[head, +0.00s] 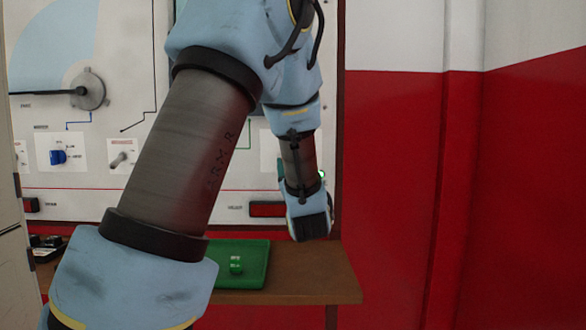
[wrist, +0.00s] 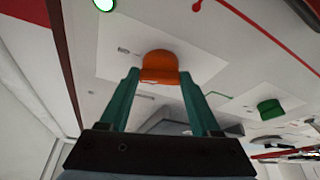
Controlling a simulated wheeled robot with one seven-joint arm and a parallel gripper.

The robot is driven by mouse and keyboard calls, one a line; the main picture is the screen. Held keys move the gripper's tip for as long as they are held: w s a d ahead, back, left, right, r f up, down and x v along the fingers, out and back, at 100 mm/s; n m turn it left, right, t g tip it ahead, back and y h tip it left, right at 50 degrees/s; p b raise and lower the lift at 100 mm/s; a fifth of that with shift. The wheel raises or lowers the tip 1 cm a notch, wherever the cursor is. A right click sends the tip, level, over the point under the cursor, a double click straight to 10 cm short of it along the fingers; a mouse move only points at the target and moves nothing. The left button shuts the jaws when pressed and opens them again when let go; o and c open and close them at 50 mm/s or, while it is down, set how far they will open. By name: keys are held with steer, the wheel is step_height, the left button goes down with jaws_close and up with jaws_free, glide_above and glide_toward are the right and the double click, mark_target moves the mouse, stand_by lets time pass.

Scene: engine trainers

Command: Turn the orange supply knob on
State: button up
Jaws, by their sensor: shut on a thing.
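The orange supply knob (wrist: 160,67) sits on a white label plate (wrist: 112,48) on the panel, seen in the wrist view. My gripper (wrist: 160,78) has its two green fingers on either side of the knob, shut on it. The knob's pointer mark and the on and off marks cannot be read.
A green knob (wrist: 270,109) is on the panel beside the orange one, and a lit green lamp (wrist: 104,4) is near it. A green tray (head: 254,254) lies on the wooden shelf (head: 318,287).

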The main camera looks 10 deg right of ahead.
steer(key=shift+a+f+m+h+b, duration=0.1)
steer(key=shift+m+h+b, duration=0.15)
steer(key=shift+m+h, duration=0.8)
steer(key=shift+a+m+h+b, duration=0.1)
steer(key=shift+m+h+b, duration=0.15)
steer(key=shift+m, duration=1.5)
steer(key=o, duration=1.4)
steer(key=shift+h, duration=0.3)
steer(key=b+v, duration=0.7)
steer(key=v, duration=0.3)
steer(key=shift+s+f, duration=0.1)
steer(key=shift+s, duration=0.25)
